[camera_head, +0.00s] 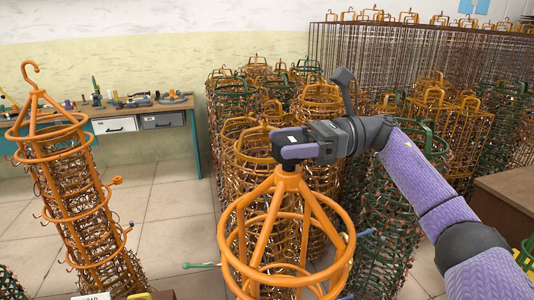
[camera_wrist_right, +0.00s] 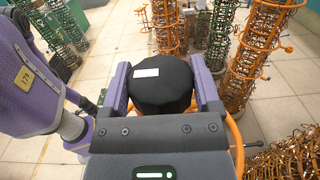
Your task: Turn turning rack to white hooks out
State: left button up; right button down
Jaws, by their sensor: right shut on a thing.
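The turning rack (camera_head: 265,235), an orange round frame with slanted bars meeting at its top, stands upright at the front centre of the head view. My right gripper (camera_head: 292,148) is shut at the top of this rack. In the right wrist view, its two purple fingers hold a round black knob (camera_wrist_right: 160,88) with a white label. Pegs stick out from the rack: a green-tipped one (camera_head: 199,265) at the left and a pale blue-tipped one (camera_head: 364,233) at the right. I cannot make out white hooks. The rack's lower part is cut off. My left gripper is not in view.
Another orange rack (camera_head: 46,133) with a top hook stands at the left. Crowded orange and green racks (camera_head: 262,140) stand close behind. A tool bench (camera_head: 140,109) is at the back left. Tiled floor (camera_head: 175,210) is free between the left rack and the turning rack.

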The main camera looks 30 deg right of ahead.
dwell(0.5)
jog(key=shift+c, duration=0.5)
grip_release()
jog(key=shift+o, duration=0.5)
jog(key=v, duration=0.9)
jog(key=shift+d, duration=0.4)
